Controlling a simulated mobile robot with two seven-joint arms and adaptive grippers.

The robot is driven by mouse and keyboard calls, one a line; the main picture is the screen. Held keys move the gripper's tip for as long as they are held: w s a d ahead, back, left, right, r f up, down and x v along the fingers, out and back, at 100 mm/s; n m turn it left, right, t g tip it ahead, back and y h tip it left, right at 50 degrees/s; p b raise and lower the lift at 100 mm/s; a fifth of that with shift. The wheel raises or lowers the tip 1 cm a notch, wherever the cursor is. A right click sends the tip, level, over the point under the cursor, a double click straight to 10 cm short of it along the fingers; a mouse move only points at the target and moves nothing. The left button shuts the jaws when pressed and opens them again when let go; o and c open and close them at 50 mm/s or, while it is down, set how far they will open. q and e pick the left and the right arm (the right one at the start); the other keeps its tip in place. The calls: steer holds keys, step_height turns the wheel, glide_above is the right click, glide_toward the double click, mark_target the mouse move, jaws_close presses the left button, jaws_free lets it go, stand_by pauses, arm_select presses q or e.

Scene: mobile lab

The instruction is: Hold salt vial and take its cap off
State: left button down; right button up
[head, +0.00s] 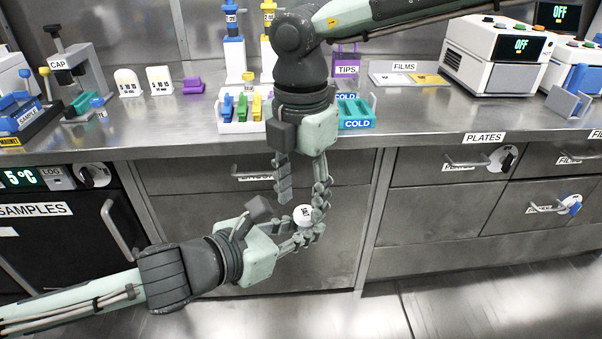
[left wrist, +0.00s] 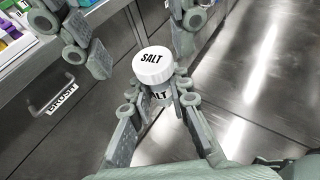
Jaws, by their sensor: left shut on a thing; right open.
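In the head view the cap (head: 302,213) shows small and white at the left gripper (head: 292,226), in front of the bench drawers. My right gripper (head: 300,196) points down from above, open, its two fingers apart on either side above the cap. Its fingers also show at the top of the left wrist view (left wrist: 133,45).
The floor in front is clear.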

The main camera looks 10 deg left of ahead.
steer(key=shift+f, duration=0.8)
steer(key=shift+c, duration=0.5)
steer(key=shift+a, duration=0.1)
jaws_close()
steer(key=shift+r+n, duration=0.15)
steer(key=shift+n, duration=1.55)
steer(key=shift+o, duration=0.9)
jaws_free()
